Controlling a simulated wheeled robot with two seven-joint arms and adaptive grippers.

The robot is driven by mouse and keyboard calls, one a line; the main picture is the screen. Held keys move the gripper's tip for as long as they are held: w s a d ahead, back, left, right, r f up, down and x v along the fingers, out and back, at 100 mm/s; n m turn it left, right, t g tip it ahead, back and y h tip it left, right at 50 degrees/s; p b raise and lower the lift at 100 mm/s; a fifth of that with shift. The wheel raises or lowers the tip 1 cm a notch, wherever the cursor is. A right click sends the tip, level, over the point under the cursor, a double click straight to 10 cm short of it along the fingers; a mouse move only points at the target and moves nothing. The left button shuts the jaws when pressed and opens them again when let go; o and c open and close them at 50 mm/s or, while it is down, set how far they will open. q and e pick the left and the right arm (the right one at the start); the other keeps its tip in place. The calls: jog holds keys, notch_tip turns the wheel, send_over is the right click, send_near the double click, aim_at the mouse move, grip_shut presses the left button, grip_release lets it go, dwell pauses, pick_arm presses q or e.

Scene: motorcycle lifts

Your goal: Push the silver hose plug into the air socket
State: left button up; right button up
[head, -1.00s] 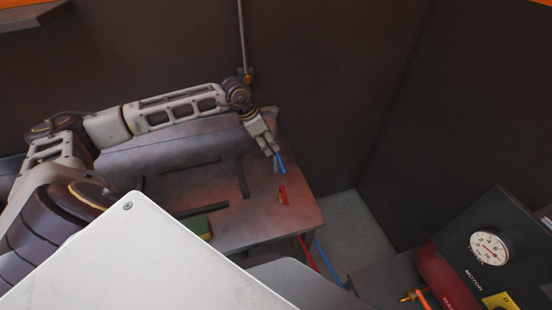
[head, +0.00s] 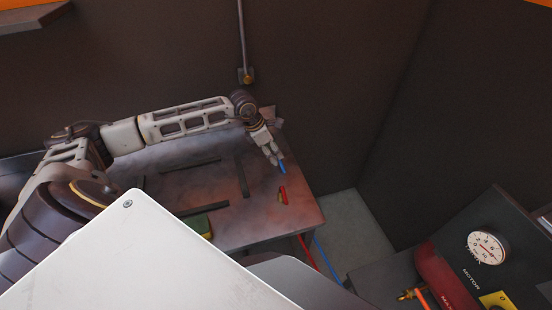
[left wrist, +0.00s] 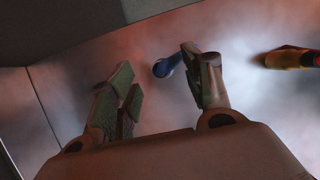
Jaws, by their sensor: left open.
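My left gripper (head: 273,159) is open above the right part of the metal bench, fingers pointing down. A short blue hose piece (head: 282,168) shows at its fingertips. In the left wrist view the blue end (left wrist: 168,65) lies between the open fingers (left wrist: 158,68), close beside the right finger; I cannot tell whether they touch. I cannot make out a silver plug. A brass fitting (head: 248,78) on the back wall, at the foot of a thin vertical pipe, may be the air socket. My right gripper is not in view.
A red piece (head: 283,195) lies on the bench (head: 250,228) near its right edge; a yellow and red piece (left wrist: 290,58) shows in the wrist view. Red (head: 308,254) and blue (head: 328,262) hoses hang past the edge. A machine with a gauge (head: 486,248) stands at right.

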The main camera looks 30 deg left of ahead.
aim_at(276, 157)
pick_arm(q)
jog(key=shift+p+x, duration=0.5)
jog(key=shift+x, duration=1.6)
jog(key=shift+s, duration=0.2)
jog(key=shift+c, duration=0.3)
jog(key=c, duration=1)
